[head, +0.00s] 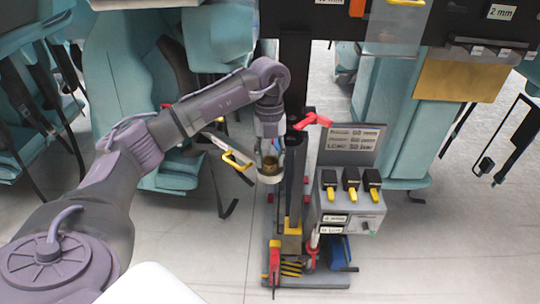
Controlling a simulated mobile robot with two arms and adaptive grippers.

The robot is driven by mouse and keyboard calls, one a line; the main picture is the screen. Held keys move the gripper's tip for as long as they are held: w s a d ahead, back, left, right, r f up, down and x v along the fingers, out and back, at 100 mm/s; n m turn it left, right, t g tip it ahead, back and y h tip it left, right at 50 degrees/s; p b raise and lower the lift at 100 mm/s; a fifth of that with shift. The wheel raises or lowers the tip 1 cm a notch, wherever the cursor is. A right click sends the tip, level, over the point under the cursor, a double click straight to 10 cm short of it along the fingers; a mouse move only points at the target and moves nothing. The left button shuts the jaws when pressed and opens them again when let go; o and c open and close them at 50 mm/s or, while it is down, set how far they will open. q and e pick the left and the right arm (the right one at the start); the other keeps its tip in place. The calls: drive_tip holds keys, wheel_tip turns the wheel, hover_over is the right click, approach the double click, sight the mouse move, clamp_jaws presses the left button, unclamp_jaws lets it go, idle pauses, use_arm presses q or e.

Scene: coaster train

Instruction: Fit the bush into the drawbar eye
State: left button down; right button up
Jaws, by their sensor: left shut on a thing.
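My left gripper (269,147) points down near the middle of the head view and is shut on a small brass-coloured bush (270,164). A pale ring-like rim shows just below the bush; I cannot tell whether it belongs to the gripper or to another part. The gripper is beside a dark upright post (295,75), slightly to its left. I cannot make out the drawbar eye for certain, so how the bush sits relative to it is unclear. My right gripper is out of view.
A grey panel (350,212) with several black-and-yellow switches stands to the right of the post. A red lever (311,121) sticks out near the gripper. A tool base (310,280) holds red and blue items. Teal seats (215,35) flank both sides. Grey floor is clear at lower right.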

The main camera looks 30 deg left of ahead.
use_arm(q)
drive_tip(key=shift+f, duration=0.15)
drive_tip(key=c, duration=0.7)
unclamp_jaws()
drive_tip(key=shift+r, duration=0.2)
drive_tip(key=r, duration=0.4)
drive_tip(key=w+r, duration=0.1)
drive_tip(key=r, duration=0.3)
drive_tip(key=a+r, duration=0.1)
drive_tip(key=r, duration=0.3)
drive_tip(key=shift+w+b, duration=0.15)
drive_tip(key=shift+b, duration=0.25)
drive_tip(key=shift+f, duration=0.1)
